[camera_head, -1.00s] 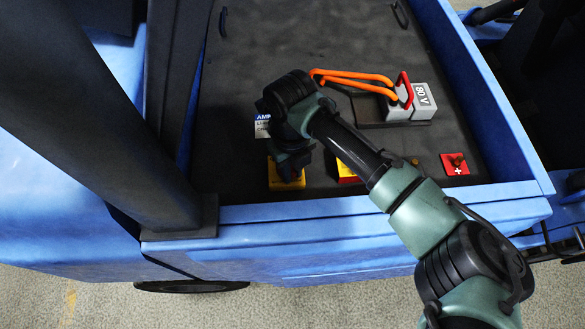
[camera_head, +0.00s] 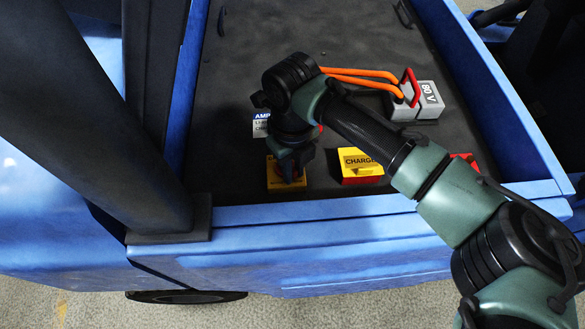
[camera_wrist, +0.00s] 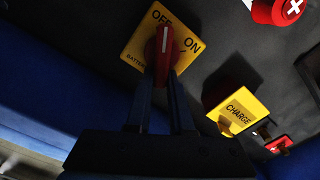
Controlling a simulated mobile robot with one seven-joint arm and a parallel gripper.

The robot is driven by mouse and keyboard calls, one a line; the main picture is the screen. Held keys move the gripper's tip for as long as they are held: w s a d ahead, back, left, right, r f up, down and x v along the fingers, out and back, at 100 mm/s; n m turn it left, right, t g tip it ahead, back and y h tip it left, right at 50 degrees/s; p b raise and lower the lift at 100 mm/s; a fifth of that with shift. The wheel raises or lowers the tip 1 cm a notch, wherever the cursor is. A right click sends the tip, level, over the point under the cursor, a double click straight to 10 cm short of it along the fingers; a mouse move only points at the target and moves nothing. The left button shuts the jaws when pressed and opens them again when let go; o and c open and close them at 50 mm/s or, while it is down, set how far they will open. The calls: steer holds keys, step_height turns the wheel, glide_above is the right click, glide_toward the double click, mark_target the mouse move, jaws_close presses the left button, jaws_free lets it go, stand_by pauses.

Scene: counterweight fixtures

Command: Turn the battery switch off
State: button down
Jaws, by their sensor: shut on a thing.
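The battery switch is a red knob (camera_wrist: 164,47) on a yellow plate (camera_wrist: 139,46) lettered OFF, ON and BATTERY in the wrist view. A white line on the knob points up in the picture, to the OFF lettering; ON is to its right. My gripper (camera_wrist: 163,78) is shut on the knob, one finger on each side. In the head view the yellow plate (camera_head: 273,181) lies at the front of the dark deck, and my gripper (camera_head: 290,172) comes down over it and hides most of the knob.
A yellow CHARGE box (camera_head: 359,161) stands just right of the switch; it also shows in the wrist view (camera_wrist: 239,111). A grey 80 V connector (camera_head: 415,103) with orange cables (camera_head: 358,75) lies behind. A blue rim (camera_head: 330,208) edges the deck, and a dark post (camera_head: 150,190) stands left.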

steer(key=shift+w+a+r+n+b, duration=0.15)
steer(key=shift+w+r+n+b, duration=0.2)
steer(key=shift+b, duration=1.8)
steer(key=shift+w+d+f+b, duration=0.15)
steer(key=shift+w+d+b, duration=0.15)
steer(key=shift+b, duration=2.75)
steer(key=shift+d, duration=0.1)
steer(key=c, duration=0.6)
jaws_free()
steer(key=shift+w, duration=0.1)
steer(key=shift+c, duration=0.2)
steer(key=shift+f, duration=0.1)
steer(key=r+p, duration=0.1)
steer(key=r, duration=0.1)
steer(key=r+p, duration=0.4)
steer(key=r, duration=0.1)
steer(key=shift+s, duration=0.25)
